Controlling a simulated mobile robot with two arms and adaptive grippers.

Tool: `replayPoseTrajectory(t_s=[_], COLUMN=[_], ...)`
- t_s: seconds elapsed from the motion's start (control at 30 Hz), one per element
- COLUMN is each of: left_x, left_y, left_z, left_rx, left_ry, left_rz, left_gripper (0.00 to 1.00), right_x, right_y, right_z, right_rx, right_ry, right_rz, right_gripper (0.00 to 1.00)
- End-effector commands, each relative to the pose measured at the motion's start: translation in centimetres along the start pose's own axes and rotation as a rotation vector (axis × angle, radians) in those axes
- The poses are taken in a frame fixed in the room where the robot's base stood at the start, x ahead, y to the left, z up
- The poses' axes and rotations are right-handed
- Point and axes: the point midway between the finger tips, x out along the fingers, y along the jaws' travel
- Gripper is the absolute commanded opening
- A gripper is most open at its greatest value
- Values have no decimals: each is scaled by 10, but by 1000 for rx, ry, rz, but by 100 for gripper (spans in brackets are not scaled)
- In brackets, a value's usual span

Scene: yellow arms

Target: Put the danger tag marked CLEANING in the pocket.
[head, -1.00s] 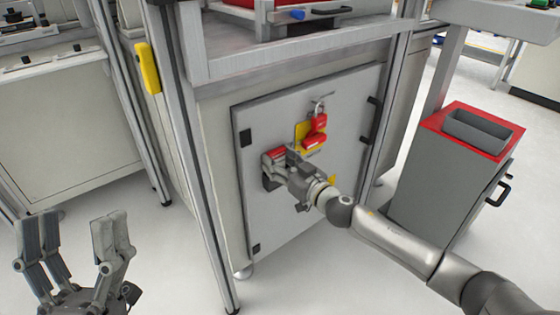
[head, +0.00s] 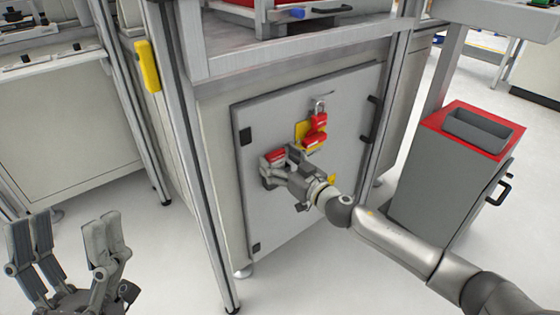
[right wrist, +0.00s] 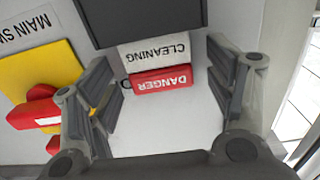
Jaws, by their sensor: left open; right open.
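The CLEANING danger tag (right wrist: 155,52), white with a red DANGER band, appears upside down in the right wrist view, against the cabinet door. Its CLEANING end meets the edge of a dark grey pocket (right wrist: 140,20), so its lower part seems to be in it; how deep is hidden. In the head view the tag's red band (head: 272,157) shows at the door's left side. My right gripper (right wrist: 163,90) is open, its fingers on both sides of the tag and apart from it; it also shows in the head view (head: 280,168). My left gripper (head: 70,235) is open and empty at the lower left.
A yellow switch plate (head: 302,130) with red padlocks (head: 319,122) is on the door, up and right of the tag. A grey bin with a red top (head: 435,123) stands at right. A metal frame post (head: 200,200) rises left of the door.

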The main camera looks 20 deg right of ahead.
Motion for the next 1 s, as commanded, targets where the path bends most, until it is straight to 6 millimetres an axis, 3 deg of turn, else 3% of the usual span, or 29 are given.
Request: replayPoseTrajectory(t_s=[0.33, 1.0], left_x=[0, 0], left_y=[0, 0], left_z=[1, 0], left_rx=[0, 0], left_ry=[-1, -1], left_rz=[-1, 0], left_gripper=[68, 68], right_x=[-11, -101], right_y=[0, 0], right_z=[1, 2], right_rx=[2, 2], right_ry=[-1, -3], right_rz=[0, 1], right_gripper=[76, 76])
